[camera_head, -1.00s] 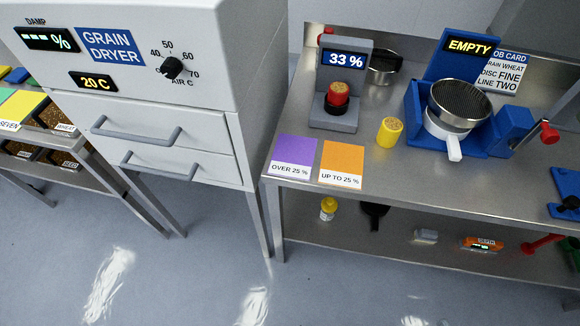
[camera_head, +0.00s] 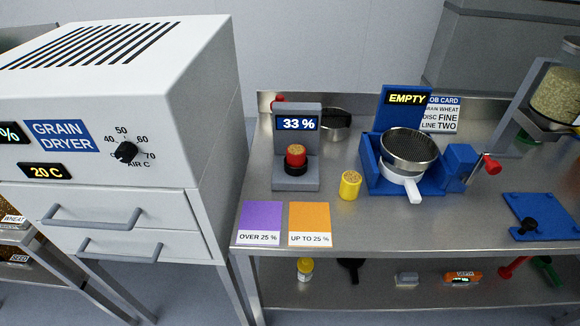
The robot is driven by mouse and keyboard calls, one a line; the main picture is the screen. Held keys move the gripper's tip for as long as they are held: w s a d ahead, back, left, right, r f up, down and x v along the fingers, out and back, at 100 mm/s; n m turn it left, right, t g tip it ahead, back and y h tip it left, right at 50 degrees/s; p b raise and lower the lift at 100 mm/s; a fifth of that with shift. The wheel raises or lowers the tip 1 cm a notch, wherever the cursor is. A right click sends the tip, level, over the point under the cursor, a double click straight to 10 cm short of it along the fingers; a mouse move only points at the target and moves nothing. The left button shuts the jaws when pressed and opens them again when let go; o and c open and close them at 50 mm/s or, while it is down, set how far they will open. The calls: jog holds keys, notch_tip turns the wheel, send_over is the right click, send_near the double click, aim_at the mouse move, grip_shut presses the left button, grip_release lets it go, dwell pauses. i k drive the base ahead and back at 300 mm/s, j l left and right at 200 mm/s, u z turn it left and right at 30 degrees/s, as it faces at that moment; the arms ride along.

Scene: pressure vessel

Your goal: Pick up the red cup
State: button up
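The red cup (camera_head: 296,155) holds tan grain and sits upright in the grey meter (camera_head: 297,180) on the steel bench. The meter's display above it reads 33 %. A yellow cup (camera_head: 349,185), also filled with grain, stands on the bench just right of the meter. My gripper does not show in this view.
A purple card (camera_head: 261,217) and an orange card (camera_head: 309,217) lie at the bench's front left. A blue stand with a sieve (camera_head: 409,147) is right of the yellow cup. The grain dryer (camera_head: 110,110) stands close at left. The bench's front middle is clear.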

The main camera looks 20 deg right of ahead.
aim_at(295, 153)
jog(key=i+j, duration=0.15)
jog(key=j, duration=0.2)
jog(key=i+j, duration=0.15)
jog(key=j, duration=0.2)
jog(key=i+j, duration=0.2)
jog(key=j, duration=0.15)
jog(key=i+j, duration=0.15)
jog(key=j, duration=0.2)
jog(key=z, duration=0.05)
